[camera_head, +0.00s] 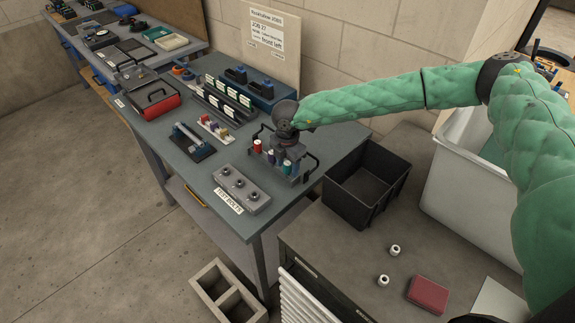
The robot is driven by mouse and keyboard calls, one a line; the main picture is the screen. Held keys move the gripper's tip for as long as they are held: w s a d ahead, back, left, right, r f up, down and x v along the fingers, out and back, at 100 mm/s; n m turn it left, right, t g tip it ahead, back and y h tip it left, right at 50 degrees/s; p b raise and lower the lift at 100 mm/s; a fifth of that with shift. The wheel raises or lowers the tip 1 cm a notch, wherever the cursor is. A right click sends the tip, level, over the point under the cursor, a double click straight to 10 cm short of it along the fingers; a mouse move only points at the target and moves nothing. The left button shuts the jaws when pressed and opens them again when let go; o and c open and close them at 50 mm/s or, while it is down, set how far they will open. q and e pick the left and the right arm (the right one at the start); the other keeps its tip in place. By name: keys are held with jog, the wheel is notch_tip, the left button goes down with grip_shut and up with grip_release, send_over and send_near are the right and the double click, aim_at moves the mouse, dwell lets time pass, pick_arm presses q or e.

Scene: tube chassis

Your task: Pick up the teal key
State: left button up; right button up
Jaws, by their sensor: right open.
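My right gripper (285,145) points down over a small grey holder (300,177) with black handles near the right end of the workbench. Several small coloured pieces stand in the holder. One is red (257,146), one is dark blue (271,157), and a teal one (286,168), which looks like the teal key, stands close below the gripper. The gripper's fingers are small and partly hidden by its own wrist; they are open, and I see nothing lifted. I cannot tell whether they touch a piece. My left gripper is not in view.
A grey block labelled "TEST BOLTS" (242,189) and a small rack of coloured pieces (214,129) are on the workbench to the left. A black bin (366,184) stands right of the bench. A cabinet top (340,240) holds white rollers and a red box (428,294).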

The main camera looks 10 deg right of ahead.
jog(key=shift+a+f, duration=0.1)
jog(key=c, duration=1.1)
